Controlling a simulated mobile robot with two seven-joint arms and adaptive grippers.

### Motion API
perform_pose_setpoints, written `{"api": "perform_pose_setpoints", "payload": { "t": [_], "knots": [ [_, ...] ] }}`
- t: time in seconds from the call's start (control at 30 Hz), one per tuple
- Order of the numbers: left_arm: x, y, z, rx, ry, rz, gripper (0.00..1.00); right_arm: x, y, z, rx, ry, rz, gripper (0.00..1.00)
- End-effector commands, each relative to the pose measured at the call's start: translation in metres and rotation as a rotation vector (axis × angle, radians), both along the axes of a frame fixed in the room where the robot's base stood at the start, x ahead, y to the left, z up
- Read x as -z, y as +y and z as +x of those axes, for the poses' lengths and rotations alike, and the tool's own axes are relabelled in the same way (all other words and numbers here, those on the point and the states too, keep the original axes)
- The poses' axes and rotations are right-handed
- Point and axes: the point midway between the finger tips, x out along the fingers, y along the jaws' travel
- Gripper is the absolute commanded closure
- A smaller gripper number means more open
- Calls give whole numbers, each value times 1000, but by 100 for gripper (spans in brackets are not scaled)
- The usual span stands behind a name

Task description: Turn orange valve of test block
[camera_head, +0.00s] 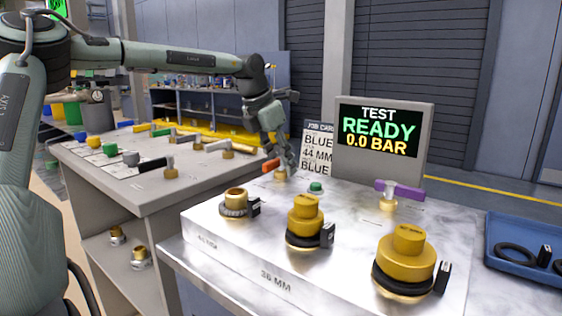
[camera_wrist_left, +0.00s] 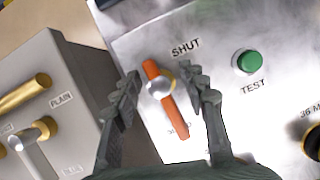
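The orange valve handle (camera_wrist_left: 165,99) lies across its brass stem on the metal test block, beside the printed word SHUT in the left wrist view. In the head view the orange handle (camera_head: 271,165) shows at the block's back left corner, partly hidden by my gripper. My left gripper (camera_head: 282,165) is above it, pointing down. In the left wrist view the left gripper's fingers (camera_wrist_left: 166,98) are spread open, one on each side of the handle, with gaps to it. The test block (camera_head: 222,262) carries several brass fittings. My right gripper is in neither view.
A green TEST button (camera_head: 316,187) and a purple valve handle (camera_head: 400,190) share the block. A screen (camera_head: 380,134) reading TEST READY 0.0 BAR and a job card (camera_head: 317,150) stand behind. A grey bench (camera_head: 150,195) with several coloured valves is left; a blue tray (camera_head: 500,262) is right.

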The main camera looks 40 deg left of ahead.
Motion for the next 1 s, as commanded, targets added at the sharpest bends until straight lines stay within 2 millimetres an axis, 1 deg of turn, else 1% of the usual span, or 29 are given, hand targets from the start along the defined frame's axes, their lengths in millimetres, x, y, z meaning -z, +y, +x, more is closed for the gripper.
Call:
{"api": "perform_pose_setpoints", "payload": {
  "t": [0.17, 0.27, 0.37, 0.6, 0.8, 0.9, 1.0],
  "knots": [
    [-1, 0, 0, 0, -1, 0, 58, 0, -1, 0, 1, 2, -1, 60],
    [-5, 0, -1, 0, -4, 0, 58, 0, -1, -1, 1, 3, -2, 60],
    [-17, 1, -5, -1, -5, 1, 58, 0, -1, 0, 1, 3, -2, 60],
    [-64, 3, -25, -1, -6, 1, 58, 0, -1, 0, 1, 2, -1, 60],
    [-96, 5, -38, -1, -4, 1, 58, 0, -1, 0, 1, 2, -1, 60],
    [-105, 5, -43, -1, -2, 2, 58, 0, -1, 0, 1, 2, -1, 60],
    [-110, 5, -45, 0, -2, 1, 58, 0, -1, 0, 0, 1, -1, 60]
  ]
}}
